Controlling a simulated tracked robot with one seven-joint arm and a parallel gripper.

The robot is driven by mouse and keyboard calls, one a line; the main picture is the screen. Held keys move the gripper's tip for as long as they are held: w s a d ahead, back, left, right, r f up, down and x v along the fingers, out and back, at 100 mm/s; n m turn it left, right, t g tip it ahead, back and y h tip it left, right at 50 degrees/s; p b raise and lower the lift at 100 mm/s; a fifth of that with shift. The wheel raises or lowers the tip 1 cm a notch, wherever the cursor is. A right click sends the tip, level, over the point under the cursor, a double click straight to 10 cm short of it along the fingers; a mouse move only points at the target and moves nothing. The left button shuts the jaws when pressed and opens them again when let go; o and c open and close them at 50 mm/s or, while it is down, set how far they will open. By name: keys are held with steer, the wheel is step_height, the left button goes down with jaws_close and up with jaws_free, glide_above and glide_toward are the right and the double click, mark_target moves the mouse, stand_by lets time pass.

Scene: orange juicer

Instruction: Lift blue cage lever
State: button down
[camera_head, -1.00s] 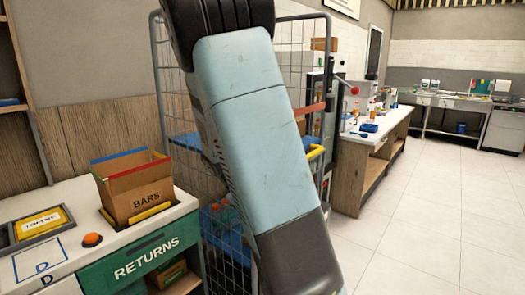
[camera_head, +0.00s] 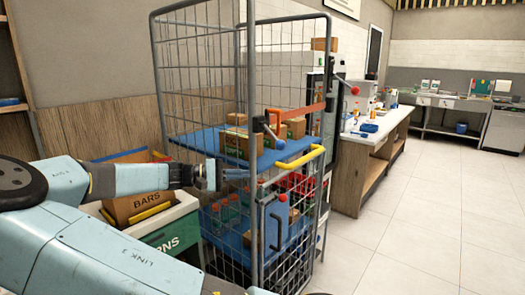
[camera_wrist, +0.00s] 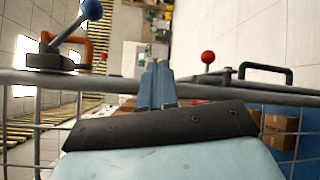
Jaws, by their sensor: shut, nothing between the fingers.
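The blue-knobbed lever (camera_head: 280,144) sits on the front post of the wire cage (camera_head: 250,60), at about the level of the blue shelf. In the wrist view its blue ball (camera_wrist: 91,10) stands on a dark bracket (camera_wrist: 50,60) at the upper left, clear of my fingers. My gripper (camera_head: 213,174) is in front of the cage's left side, left of and lower than the lever. In the wrist view my gripper (camera_wrist: 157,85) has its two blue-grey fingers together, with nothing between them. It is apart from the lever.
Boxes stand on the blue shelf (camera_head: 205,140). A BARS box (camera_head: 140,205) is behind my arm. The floor at right (camera_head: 420,230) is clear.

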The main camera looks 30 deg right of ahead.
mark_target(254, 151)
steer(key=w+a+r+h, duration=0.1)
steer(key=a+r+h, duration=0.2)
steer(key=a+r, duration=0.2)
steer(key=shift+w+a+r+t, duration=0.2)
steer(key=shift+a+r+t, duration=0.1)
steer(key=shift+a+t, duration=0.15)
steer(key=shift+d, duration=0.1)
steer(key=shift+g, duration=0.25)
steer(key=x, duration=1)
steer(key=shift+d, duration=0.1)
steer(key=s, duration=0.1)
steer(key=s+d, duration=0.1)
steer(key=s+r, duration=0.1)
steer(key=shift+s+d+r, duration=0.1)
steer(key=shift+d, duration=0.2)
